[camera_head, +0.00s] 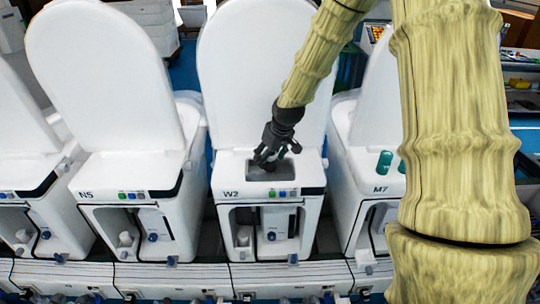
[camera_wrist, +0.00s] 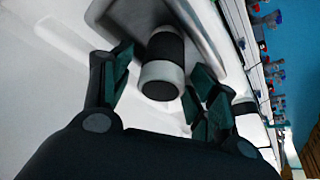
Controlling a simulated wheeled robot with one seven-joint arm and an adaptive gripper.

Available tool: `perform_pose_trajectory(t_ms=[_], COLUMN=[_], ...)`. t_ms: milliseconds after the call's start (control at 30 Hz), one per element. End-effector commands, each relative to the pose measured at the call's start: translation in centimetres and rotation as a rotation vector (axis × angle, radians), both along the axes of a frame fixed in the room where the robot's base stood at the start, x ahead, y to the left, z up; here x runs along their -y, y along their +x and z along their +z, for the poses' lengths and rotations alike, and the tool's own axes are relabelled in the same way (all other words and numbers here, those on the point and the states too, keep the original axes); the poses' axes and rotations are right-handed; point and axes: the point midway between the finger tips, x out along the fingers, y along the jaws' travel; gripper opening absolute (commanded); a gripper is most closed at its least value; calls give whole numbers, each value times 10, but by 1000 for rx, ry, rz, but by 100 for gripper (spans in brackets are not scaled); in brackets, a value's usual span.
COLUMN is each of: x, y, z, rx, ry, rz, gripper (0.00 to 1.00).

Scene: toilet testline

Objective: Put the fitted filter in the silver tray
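The filter (camera_wrist: 161,78), a short cylinder with a light end and a black band, is in the wrist view. It sits at a grey, metal-looking recess (camera_wrist: 205,24) in a white surface. In the head view the grey recess (camera_head: 287,173) is on top of the white unit W2 (camera_head: 311,178). My gripper (camera_head: 267,162) is down over that recess. In the wrist view my gripper (camera_wrist: 162,68) is open, with a dark finger on each side of the filter and small gaps visible. I cannot make out a separate silver tray.
White toilet-like units N5 (camera_head: 130,172) and M7 (camera_head: 362,185) stand on either side, with raised lids. W2's raised lid (camera_head: 240,75) is close behind my gripper. A green cylinder (camera_head: 385,162) stands on M7. Shelves (camera_head: 525,85) are at the far right.

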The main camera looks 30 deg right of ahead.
Motion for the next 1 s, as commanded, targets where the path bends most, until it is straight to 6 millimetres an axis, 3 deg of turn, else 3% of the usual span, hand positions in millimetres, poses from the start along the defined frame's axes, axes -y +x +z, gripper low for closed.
perform_pose_trajectory(t_ms=[367, 1000], x=[0, 1], y=[-2, -28], z=[8, 71], rx=[2, 3], ry=[-1, 0], rz=[0, 0], gripper=[59, 59])
